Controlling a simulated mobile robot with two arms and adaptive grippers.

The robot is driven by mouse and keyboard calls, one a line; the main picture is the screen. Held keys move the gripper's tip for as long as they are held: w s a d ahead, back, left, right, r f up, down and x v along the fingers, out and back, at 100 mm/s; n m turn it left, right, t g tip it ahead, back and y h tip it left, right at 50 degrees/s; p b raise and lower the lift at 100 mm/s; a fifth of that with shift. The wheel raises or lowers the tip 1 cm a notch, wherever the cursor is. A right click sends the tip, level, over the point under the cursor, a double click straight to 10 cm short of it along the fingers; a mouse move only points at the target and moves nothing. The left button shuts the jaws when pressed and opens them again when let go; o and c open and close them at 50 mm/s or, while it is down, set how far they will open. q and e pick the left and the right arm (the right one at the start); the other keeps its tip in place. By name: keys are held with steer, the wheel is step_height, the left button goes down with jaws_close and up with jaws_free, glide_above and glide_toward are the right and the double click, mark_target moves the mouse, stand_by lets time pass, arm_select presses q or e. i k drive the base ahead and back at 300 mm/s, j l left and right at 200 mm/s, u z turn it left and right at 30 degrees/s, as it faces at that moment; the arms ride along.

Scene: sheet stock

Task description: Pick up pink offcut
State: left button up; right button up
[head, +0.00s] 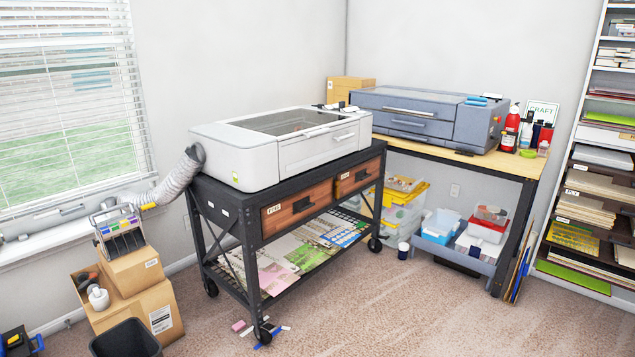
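A small pink offcut (238,325) lies on the carpet near the front caster of the black cart. Blue and white scraps (273,333) lie on the floor just to its right, around the caster. Larger pink sheets (275,279) lie on the cart's lower shelf among green and printed sheets. Neither of my grippers is in view.
The black wheeled cart (249,228) carries a white machine (285,145). A black bin (125,340) and cardboard boxes (137,295) stand to the left. A workbench (528,166) and shelves are at right. The carpet (430,315) at front right is clear.

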mark_target(240, 324)
steer(key=i, duration=0.7)
steer(key=i+u, duration=0.15)
steer(key=i, duration=0.6)
steer(key=l, duration=0.1)
